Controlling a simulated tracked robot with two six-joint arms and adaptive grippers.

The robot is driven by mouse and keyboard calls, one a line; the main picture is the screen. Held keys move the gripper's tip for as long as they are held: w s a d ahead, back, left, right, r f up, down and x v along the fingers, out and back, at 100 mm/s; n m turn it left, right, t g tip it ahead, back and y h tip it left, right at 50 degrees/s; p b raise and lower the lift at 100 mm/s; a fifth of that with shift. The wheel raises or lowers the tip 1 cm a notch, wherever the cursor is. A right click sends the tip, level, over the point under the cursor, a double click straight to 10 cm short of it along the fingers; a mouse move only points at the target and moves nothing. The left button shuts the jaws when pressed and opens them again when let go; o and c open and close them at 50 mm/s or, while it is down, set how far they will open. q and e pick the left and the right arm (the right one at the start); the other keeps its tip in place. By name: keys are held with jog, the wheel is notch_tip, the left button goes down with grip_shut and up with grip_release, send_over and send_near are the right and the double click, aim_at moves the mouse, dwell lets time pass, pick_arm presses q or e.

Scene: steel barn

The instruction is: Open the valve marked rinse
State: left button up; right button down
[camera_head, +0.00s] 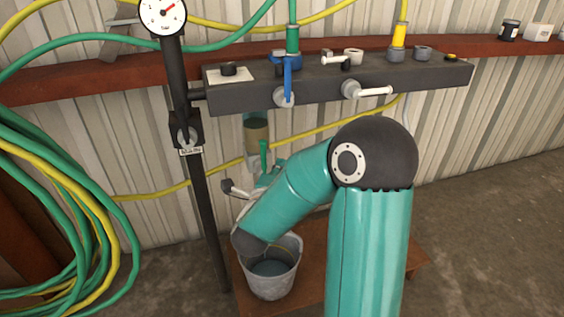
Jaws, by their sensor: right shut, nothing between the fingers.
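A dark manifold bar (440,78) runs across the wall. Its left outlet valve has a blue lever (288,78) hanging down, below a green hose. Its right outlet valve has a pale lever (376,91) lying level, pointing right, near a yellow hose. No marking reading rinse is legible. My right arm rises from the bottom and bends down to the left. My right gripper (233,189) shows small, partly behind my forearm, shut and empty. It is below the manifold and above a bucket, apart from both levers. My left gripper is not in view.
A gauge (163,14) tops a dark upright pipe with a labelled valve (187,135). A cup-like bowl (256,133) hangs under the manifold. A grey bucket (270,284) stands on a wooden stand (312,262). Coiled hoses (100,215) hang left. Floor at right is clear.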

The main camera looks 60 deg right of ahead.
jog(key=shift+b+v, duration=1.55)
jog(key=shift+v, duration=1.2)
jog(key=shift+s+f, duration=0.1)
jog(key=shift+s, duration=0.05)
